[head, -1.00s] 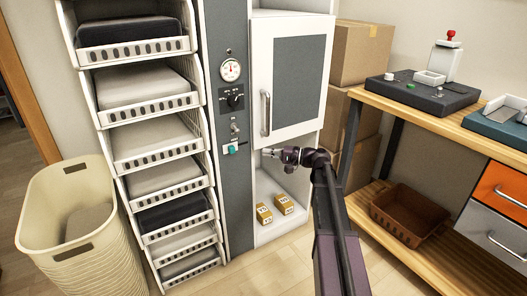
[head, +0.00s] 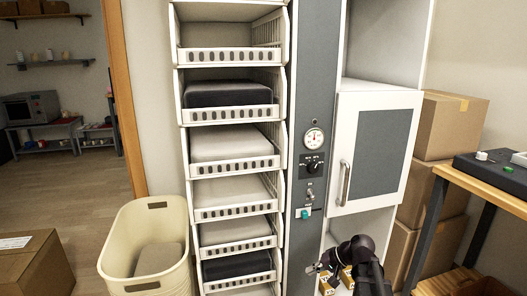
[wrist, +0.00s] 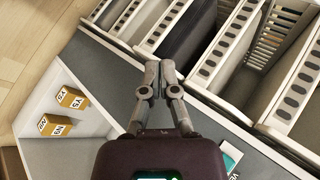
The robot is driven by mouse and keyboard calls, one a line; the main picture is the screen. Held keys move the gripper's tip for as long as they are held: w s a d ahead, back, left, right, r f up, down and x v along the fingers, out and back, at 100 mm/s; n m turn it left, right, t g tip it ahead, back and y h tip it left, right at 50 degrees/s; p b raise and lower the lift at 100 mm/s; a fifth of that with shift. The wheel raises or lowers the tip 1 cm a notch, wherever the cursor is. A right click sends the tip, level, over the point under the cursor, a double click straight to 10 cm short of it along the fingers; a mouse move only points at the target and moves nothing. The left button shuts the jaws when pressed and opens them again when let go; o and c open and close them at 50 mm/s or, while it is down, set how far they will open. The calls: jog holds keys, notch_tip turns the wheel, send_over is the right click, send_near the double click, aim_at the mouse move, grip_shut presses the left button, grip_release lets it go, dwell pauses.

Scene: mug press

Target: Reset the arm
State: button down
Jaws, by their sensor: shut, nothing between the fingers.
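My gripper (head: 316,268) is at the lower middle of the head view, in front of the grey control panel (head: 312,90) and the open lower compartment. In the wrist view my gripper (wrist: 160,66) has its two fingertips together with nothing between them. It hangs over the panel's edge beside the white drawer fronts, apart from them as far as I can tell. My dark arm partly hides the yellow labelled blocks (head: 346,277). They show clearly in the wrist view (wrist: 72,97) on the white compartment floor.
A column of white slotted trays (head: 232,163) holds grey and dark folded items. The panel carries a gauge (head: 314,138), a black knob (head: 313,167) and a green switch (head: 306,213). A cabinet door (head: 375,150) is shut. A cream basket (head: 150,235), cardboard boxes (head: 450,125) and a workbench flank it.

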jog(key=s+d+f+n+g+h+p, duration=0.1)
jog(key=s+f+n+g+h+p, duration=0.2)
jog(key=s+h, duration=0.85)
notch_tip(320, 180, up, 38)
jog(key=s+y+p, duration=0.2)
jog(key=p, duration=3.5)
jog(key=shift+p, duration=0.35)
jog(key=shift+d+r+y, duration=0.1)
jog(key=shift+d+y, duration=0.05)
jog(key=shift+y, duration=0.1)
